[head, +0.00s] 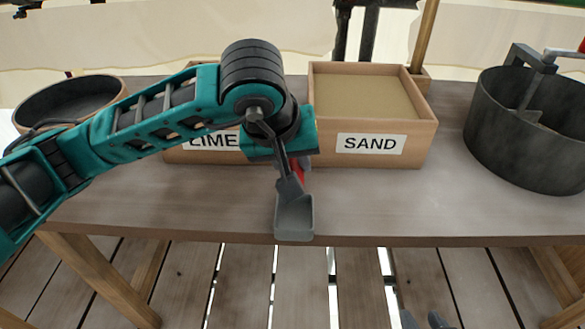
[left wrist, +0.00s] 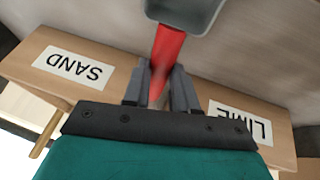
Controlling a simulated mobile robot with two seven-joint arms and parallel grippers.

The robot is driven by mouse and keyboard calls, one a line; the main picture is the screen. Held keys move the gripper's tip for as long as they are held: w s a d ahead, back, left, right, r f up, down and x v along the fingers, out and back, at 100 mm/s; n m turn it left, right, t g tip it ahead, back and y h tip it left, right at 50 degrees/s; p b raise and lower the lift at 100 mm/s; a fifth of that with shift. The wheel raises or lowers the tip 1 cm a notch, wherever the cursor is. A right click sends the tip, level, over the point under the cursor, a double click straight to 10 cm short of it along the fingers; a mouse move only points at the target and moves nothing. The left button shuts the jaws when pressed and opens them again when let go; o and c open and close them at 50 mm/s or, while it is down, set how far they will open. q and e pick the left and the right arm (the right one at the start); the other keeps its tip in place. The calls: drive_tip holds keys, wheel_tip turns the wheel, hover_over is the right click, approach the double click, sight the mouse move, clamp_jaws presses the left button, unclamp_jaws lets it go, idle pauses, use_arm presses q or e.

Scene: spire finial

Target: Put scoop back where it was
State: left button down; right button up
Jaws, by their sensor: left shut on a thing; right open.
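The scoop has a grey pan (head: 294,220) and a red handle; the handle also shows in the left wrist view (left wrist: 167,55). My left gripper (head: 287,182) is shut on the red handle, and its two dark fingers also show in the left wrist view (left wrist: 160,85). The pan hangs near the table's front edge in the head view; I cannot tell its exact height. The sand box (head: 425,130) and the lime box (head: 185,152) stand behind it. My arm hides much of the lime box. My right gripper (head: 424,320) is partly visible at the bottom edge, open and empty.
The wooden table (head: 400,205) is clear along its front. A dark round pan (head: 70,100) stands at the far left, partly behind my arm. A large dark bucket (head: 520,140) with a mixing tool stands at the right. A wooden post (head: 425,35) rises behind the sand box.

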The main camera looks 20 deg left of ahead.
use_arm(q)
drive_tip(key=shift+f, duration=0.85)
drive_tip(key=shift+f, duration=0.1)
drive_tip(key=c, duration=0.9)
unclamp_jaws()
